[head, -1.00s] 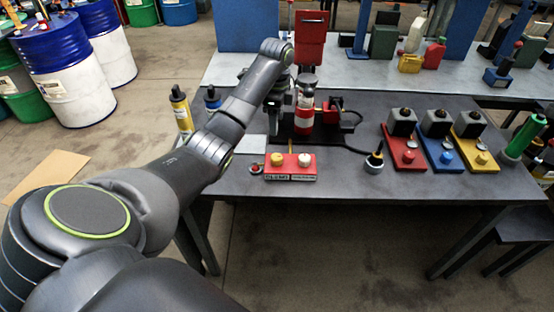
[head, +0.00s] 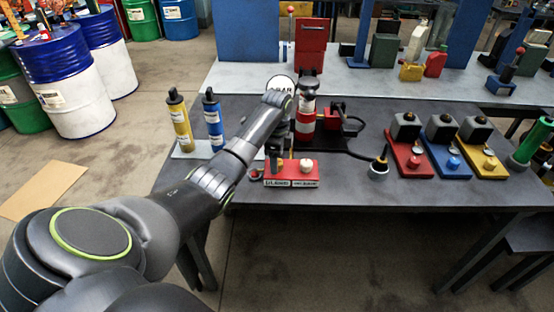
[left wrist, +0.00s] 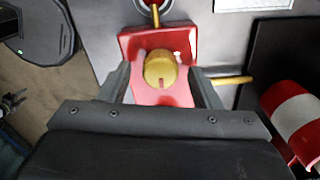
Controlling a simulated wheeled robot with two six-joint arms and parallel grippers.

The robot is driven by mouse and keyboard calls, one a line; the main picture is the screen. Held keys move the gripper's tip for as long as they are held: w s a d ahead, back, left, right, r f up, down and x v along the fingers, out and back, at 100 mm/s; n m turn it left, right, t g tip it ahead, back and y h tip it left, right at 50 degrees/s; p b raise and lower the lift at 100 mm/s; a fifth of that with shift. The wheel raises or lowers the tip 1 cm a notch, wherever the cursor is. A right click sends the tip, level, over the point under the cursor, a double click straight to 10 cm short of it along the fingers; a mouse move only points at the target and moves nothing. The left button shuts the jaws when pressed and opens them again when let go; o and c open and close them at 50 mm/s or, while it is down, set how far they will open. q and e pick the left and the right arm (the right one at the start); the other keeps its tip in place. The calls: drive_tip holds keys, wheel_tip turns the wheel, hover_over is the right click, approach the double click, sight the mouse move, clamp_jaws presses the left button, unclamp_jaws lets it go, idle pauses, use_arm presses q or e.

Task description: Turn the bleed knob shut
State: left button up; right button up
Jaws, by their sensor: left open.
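A red control block (head: 306,181) sits at the front of the dark table, with a pale knob (head: 306,165) on its right half. My left gripper (head: 276,172) points down over the block's left half and hides the knob there. In the left wrist view that yellow knob (left wrist: 159,69) stands on the red block (left wrist: 180,40), between the open fingers of my left gripper (left wrist: 160,84). I cannot tell whether a finger touches the knob. The knob has a dark mark on its near side. My right gripper is not in view.
A red-and-white cylinder (head: 305,122) stands behind the block. Yellow (head: 180,125) and blue (head: 214,125) bottles stand left of my arm. A small round-based part (head: 378,168) and red, blue and yellow units (head: 408,158) stand to the right. The table front right of the block is clear.

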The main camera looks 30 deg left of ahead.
use_arm(q)
drive_tip(key=shift+f, duration=0.4)
drive_tip(key=shift+c, duration=0.4)
